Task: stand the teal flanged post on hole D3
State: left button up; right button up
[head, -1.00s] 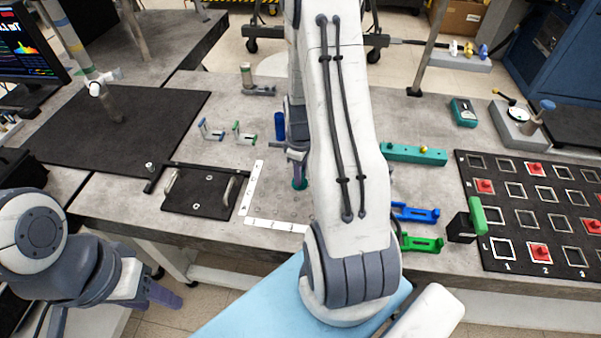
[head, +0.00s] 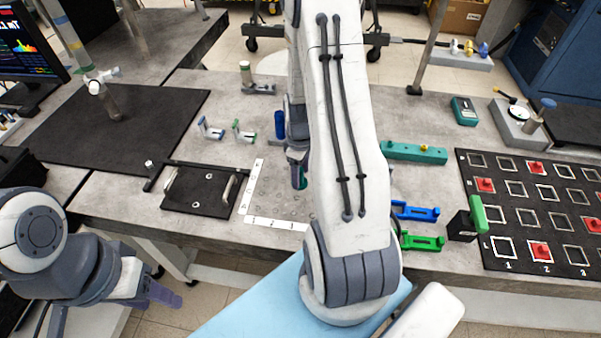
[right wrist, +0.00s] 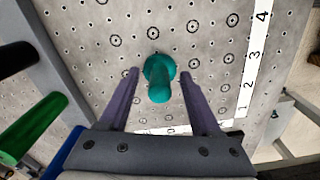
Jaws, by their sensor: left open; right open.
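The teal flanged post (right wrist: 160,88) shows in the right wrist view between the two purple fingers of my right gripper (right wrist: 159,75), with clear gaps on both sides. Its flange is at the far end, over the perforated plate (right wrist: 205,22); it looks upright. I cannot tell which hole it is at. In the head view the post (head: 301,180) shows just below my right gripper (head: 297,163), partly hidden by my right arm. White strips with numbers (head: 277,223) and letters (head: 251,187) edge the plate. My left gripper (head: 163,295) is open and empty at the lower left, off the table.
A black tray with handles (head: 196,191) lies left of the strips. Blue (head: 415,212) and green (head: 422,242) brackets lie right of my arm. A black board with framed squares and red pieces (head: 510,247) is at the right. A blue cylinder (head: 279,125) stands behind the gripper.

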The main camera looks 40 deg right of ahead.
notch_tip(320, 180, up, 10)
jog(key=shift+r, duration=0.2)
jog(key=s+a+r+n, duration=0.1)
jog(key=a+r, duration=0.2)
jog(key=a, duration=0.7)
jog(key=s+a+r, duration=0.1)
jog(key=a+r, duration=0.2)
jog(key=a, duration=0.6)
jog(key=s+a+r+n+y, duration=0.1)
jog(key=s+a+r, duration=0.2)
jog(key=s+a, duration=0.9)
jog(key=shift+s, duration=1.05)
